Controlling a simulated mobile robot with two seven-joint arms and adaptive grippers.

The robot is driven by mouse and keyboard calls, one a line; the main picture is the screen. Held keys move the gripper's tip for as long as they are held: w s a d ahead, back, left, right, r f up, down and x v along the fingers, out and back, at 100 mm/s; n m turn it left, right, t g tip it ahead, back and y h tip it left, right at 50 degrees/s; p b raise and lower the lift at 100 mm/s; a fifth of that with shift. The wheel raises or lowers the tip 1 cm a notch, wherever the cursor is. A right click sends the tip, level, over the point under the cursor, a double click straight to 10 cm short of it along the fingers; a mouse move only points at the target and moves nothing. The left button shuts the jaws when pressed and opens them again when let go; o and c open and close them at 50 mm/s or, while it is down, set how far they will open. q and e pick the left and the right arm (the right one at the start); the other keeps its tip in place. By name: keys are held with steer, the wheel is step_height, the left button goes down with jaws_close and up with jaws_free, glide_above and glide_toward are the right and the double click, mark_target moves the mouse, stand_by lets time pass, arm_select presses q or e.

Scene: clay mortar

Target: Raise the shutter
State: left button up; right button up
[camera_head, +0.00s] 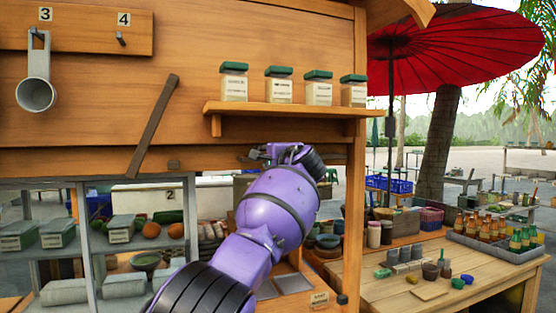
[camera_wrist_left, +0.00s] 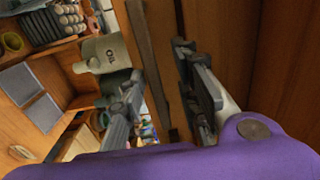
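No part is marked as the shutter; the large wooden panel (camera_head: 270,35) above the counter opening may be it, but I cannot tell. A dark slanted bar (camera_head: 155,125) lies against that panel. My left gripper (camera_head: 283,151) is in front of the panel's lower edge, below the jar shelf, partly hidden by its own purple arm. In the left wrist view its two fingers (camera_wrist_left: 162,98) stand apart. A dark wooden edge (camera_wrist_left: 150,50) and the brown panel (camera_wrist_left: 222,30) show beyond them. Contact cannot be told. My right gripper is not in view.
A shelf (camera_head: 290,108) with several green-lidded jars juts out above my left gripper. A metal scoop (camera_head: 36,92) hangs at the left. Food containers (camera_head: 120,230) fill the rack at lower left. A side table (camera_head: 420,290) with bottles stands at right.

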arm_select(q)
steer(key=v, duration=1.1)
steer(key=shift+a+r, duration=0.1)
steer(key=shift+r, duration=0.05)
